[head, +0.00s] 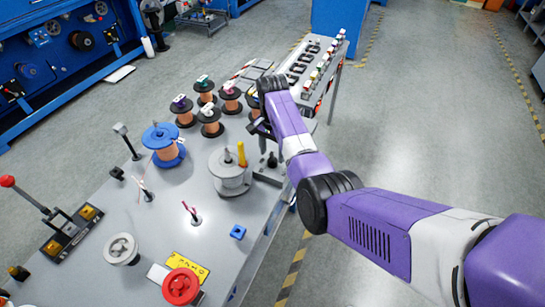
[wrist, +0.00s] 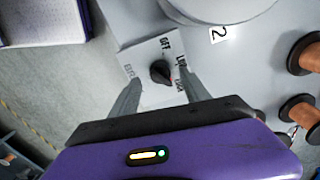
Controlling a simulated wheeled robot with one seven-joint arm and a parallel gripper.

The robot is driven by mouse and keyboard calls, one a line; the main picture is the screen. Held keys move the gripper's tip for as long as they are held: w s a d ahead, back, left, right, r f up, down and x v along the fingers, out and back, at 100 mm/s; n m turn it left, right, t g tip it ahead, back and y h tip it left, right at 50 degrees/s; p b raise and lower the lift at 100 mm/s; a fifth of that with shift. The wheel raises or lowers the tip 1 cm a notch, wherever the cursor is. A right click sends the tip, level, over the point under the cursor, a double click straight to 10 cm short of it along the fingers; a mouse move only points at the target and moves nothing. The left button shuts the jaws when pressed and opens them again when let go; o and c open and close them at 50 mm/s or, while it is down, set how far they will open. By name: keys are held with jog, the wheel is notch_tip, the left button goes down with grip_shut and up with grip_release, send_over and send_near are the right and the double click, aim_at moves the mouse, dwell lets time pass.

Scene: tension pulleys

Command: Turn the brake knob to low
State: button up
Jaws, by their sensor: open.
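The brake knob (wrist: 160,72) is a small black dial on a light plate (wrist: 150,97) in the wrist view. The plate carries the words OFF above the knob and LOW to its right, with another word partly hidden below LOW. A small reddish mark shows on the knob's lower right side, but I cannot tell exactly where it points. My gripper (wrist: 160,80) is open, with one finger on each side of the knob; I cannot tell whether they touch it.
A grey cylinder (head: 231,172) with a yellow-handled item stands on the bench (head: 170,220) close to my arm. Several copper spools (head: 210,122) stand just left of my gripper. A blue spool (head: 163,145) is farther left. A rack of small parts (head: 318,70) lies beyond.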

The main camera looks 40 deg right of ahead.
jog(key=shift+f, duration=1.5)
jog(key=shift+c, duration=0.4)
grip_shut()
jog(key=n+p, duration=0.1)
jog(key=n, duration=0.5)
jog(key=shift+r, duration=0.1)
jog(key=n+p, duration=0.1)
jog(key=n, duration=0.4)
jog(key=shift+n, duration=0.4)
